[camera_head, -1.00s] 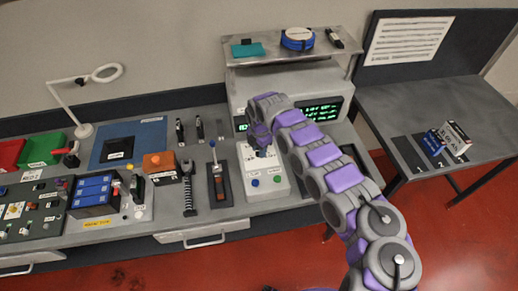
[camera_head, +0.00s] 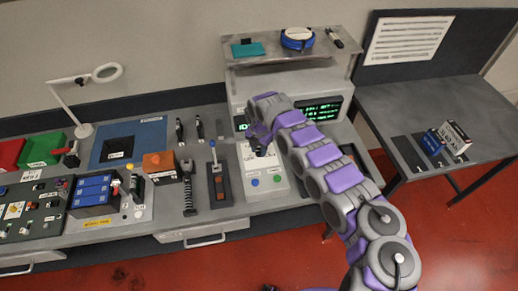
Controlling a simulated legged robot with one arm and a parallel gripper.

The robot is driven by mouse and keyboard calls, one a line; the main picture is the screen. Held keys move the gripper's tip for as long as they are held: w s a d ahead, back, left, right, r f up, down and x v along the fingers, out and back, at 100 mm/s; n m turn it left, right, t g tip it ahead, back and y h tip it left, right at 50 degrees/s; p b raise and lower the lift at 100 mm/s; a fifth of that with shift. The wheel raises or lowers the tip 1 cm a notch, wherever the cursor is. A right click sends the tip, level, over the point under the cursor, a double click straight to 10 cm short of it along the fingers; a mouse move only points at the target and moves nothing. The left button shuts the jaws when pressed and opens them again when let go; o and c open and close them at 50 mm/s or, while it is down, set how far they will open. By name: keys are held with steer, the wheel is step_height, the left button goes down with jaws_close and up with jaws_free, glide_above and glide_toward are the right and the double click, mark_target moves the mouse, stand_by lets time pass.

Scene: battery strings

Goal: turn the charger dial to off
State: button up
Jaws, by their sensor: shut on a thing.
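The charger (camera_head: 262,179) is a white box with a sloped front on the bench, with a green and a blue button low on its face. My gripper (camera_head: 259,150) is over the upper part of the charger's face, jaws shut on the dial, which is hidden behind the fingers. My purple and grey arm comes in from the lower right and covers the right side of the charger. The dial's pointer and marks cannot be read.
A grey unit with green displays (camera_head: 321,112) stands behind the charger. Left of the charger are a lever in a black slot (camera_head: 219,184), a black-handled tool (camera_head: 188,190) and an orange box (camera_head: 158,163). A side table (camera_head: 420,110) at the right holds small boxes (camera_head: 447,139).

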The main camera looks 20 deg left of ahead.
mark_target(259, 150)
steer(key=shift+w+r, duration=0.15)
steer(key=shift+w, duration=0.05)
steer(key=o, duration=1)
steer(key=shift+a+f, duration=0.1)
steer(key=shift+f, duration=0.1)
steer(key=shift+o, duration=0.2)
steer(key=shift+s, duration=0.1)
steer(key=shift+r, duration=0.15)
steer(key=shift+r, duration=0.35)
step_height(259, 150, up, 16)
steer(key=shift+r, duration=0.15)
